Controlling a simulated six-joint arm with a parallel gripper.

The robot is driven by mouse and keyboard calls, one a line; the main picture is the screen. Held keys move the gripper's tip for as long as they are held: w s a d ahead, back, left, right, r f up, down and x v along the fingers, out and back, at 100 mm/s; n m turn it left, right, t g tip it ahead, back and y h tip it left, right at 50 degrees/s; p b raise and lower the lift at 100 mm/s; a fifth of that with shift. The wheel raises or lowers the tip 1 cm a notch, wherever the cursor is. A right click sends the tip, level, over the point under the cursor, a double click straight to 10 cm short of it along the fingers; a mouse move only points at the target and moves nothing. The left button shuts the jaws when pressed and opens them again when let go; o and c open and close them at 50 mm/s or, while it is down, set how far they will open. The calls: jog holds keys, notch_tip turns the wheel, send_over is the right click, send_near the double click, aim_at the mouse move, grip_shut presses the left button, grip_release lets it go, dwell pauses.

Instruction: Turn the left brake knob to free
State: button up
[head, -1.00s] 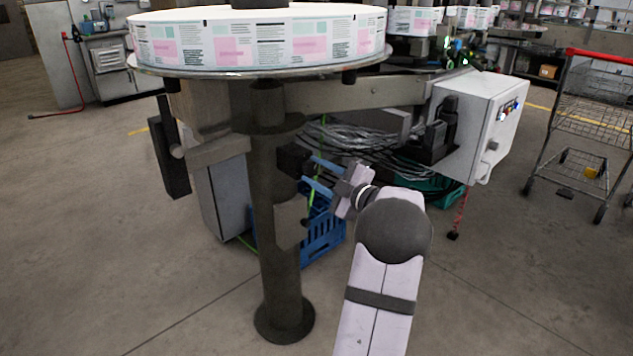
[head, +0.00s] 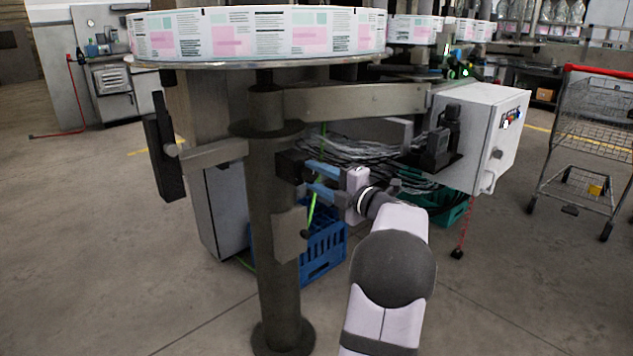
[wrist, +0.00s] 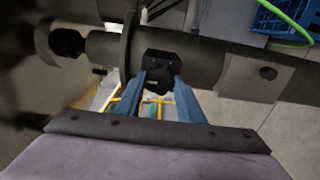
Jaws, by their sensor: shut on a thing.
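The left brake knob (wrist: 158,82) is a small black part on a black block at the side of the dark post (head: 275,225) below the labelled reel. My gripper (wrist: 161,82) is shut on the knob, with a blue finger on each side of it in the wrist view. In the head view my gripper (head: 309,180) reaches the post from the right, and its fingers hide most of the knob. I cannot read any mark of the knob's position.
The label reel (head: 258,35) sits above the post. A plate (head: 290,235) is fixed to the post just below the gripper. The floor at right is open before a shopping cart (head: 590,150).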

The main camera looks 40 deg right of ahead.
dwell(0.3)
jog(key=o, duration=1.1)
jog(key=shift+c, duration=0.2)
jog(key=shift+s, duration=0.15)
jog(key=s+p, duration=0.1)
jog(key=s, duration=0.6)
